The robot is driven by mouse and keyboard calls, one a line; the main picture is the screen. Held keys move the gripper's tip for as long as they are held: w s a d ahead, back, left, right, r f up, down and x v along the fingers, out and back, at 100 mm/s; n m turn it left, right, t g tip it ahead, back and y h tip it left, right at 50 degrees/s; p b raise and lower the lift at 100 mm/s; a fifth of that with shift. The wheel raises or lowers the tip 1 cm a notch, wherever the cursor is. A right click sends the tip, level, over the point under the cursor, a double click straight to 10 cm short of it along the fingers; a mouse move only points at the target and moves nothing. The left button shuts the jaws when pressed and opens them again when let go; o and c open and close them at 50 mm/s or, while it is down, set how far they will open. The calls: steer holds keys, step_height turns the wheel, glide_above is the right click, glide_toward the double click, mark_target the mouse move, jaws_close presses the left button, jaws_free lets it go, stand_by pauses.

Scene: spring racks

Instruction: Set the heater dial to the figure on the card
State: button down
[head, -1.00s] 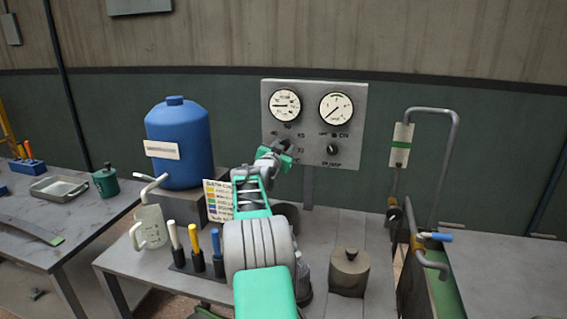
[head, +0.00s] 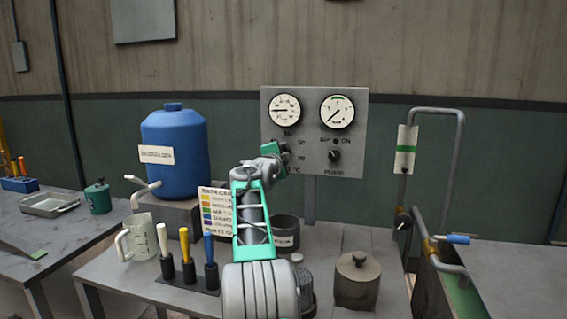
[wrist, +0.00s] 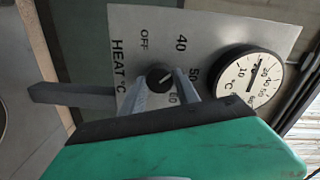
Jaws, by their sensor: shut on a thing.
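The heater dial (wrist: 158,74) is a small dark knob on the grey panel, in the wrist view. Around it are the words HEAT °C and OFF and the figures 40, 50 and 60. My gripper (wrist: 163,82) has its two grey fingers on either side of the knob and is shut on it. A pale line shows on the knob, but I cannot tell for certain which figure it points to. In the head view my gripper (head: 279,154) hides most of the dial. The card (head: 217,211) with coloured rows stands left of my arm; its writing is too small to read.
The panel (head: 350,108) carries two round gauges and a second black knob (head: 334,156) to the right. A blue tank (head: 180,180), a jug (head: 141,238), colour-handled tools (head: 187,260) and lidded pot (head: 357,279) stand on the bench. A bent pipe (head: 459,170) rises at right.

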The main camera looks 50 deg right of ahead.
steer(key=shift+m+b, duration=1.95)
steer(key=shift+m, duration=2.25)
steer(key=c, duration=0.9)
jaws_free()
steer(key=b+v, duration=0.2)
steer(key=v, duration=0.5)
steer(key=shift+s+a+b, duration=0.3)
steer(key=shift+a+b, duration=0.05)
steer(key=shift+b, duration=0.05)
